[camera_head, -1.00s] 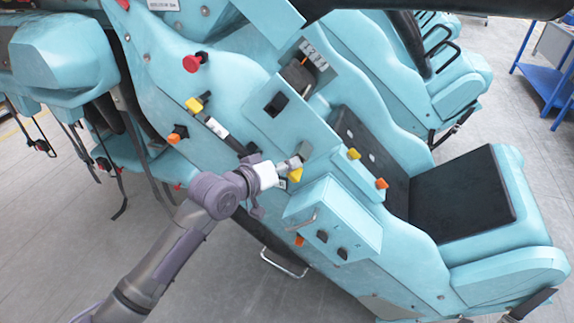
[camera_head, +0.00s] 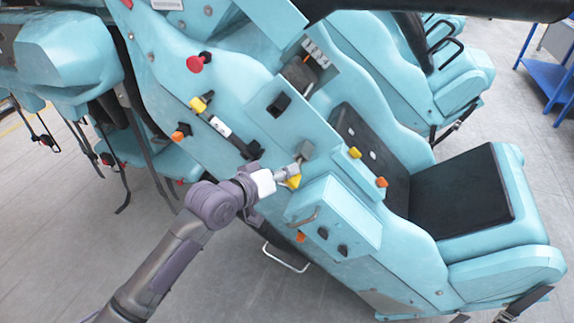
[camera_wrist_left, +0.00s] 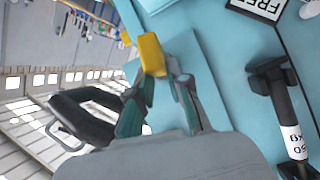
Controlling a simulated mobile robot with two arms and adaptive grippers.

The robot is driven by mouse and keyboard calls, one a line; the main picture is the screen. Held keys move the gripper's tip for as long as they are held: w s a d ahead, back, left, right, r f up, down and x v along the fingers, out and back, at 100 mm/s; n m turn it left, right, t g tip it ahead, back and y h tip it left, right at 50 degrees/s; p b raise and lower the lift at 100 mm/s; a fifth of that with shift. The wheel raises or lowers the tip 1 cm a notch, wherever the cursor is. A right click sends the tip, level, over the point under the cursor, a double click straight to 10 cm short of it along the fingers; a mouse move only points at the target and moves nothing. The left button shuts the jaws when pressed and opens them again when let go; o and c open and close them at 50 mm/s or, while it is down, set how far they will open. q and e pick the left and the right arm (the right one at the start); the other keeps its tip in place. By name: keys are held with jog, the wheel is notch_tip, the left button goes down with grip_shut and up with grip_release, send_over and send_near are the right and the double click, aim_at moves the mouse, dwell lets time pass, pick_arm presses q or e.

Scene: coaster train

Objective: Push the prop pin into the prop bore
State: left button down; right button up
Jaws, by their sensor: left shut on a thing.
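My left gripper (camera_head: 291,172) is at the turquoise car's side panel, in the middle of the head view. It is shut on a yellow piece, which I take to be the prop pin (camera_head: 293,182). In the left wrist view the yellow pin (camera_wrist_left: 151,52) stands out between the gripper fingers (camera_wrist_left: 160,88), and its far end is hidden. A small grey square plate (camera_head: 304,149) shows on the panel just past the fingertips. I cannot make out the prop bore for certain. My right gripper is not in view.
A black strut with a white label (camera_head: 219,126) lies left of the gripper, also in the left wrist view (camera_wrist_left: 290,125). A red knob (camera_head: 200,62) is above it. A box with a handle (camera_head: 335,218) juts out below right. A black seat (camera_head: 460,200) is at right.

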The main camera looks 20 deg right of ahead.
pick_arm(q)
jog(key=shift+s+a+p, duration=0.7)
jog(key=shift+s+p, duration=0.15)
jog(key=shift+s, duration=0.15)
jog(key=shift+s+a+p, duration=0.65)
jog(key=shift+s+p, duration=0.15)
jog(key=shift+s, duration=0.15)
jog(key=shift+r, duration=0.1)
jog(key=shift+s+a+p, duration=0.4)
jog(key=shift+s+p, duration=0.15)
jog(key=shift+p, duration=0.05)
jog(key=shift+s+a+p, duration=0.6)
jog(key=shift+s+a, duration=0.05)
jog(key=shift+s, duration=0.35)
jog(key=shift+s+a+p, duration=0.55)
jog(key=shift+s+a, duration=0.05)
jog(key=shift+s, duration=0.35)
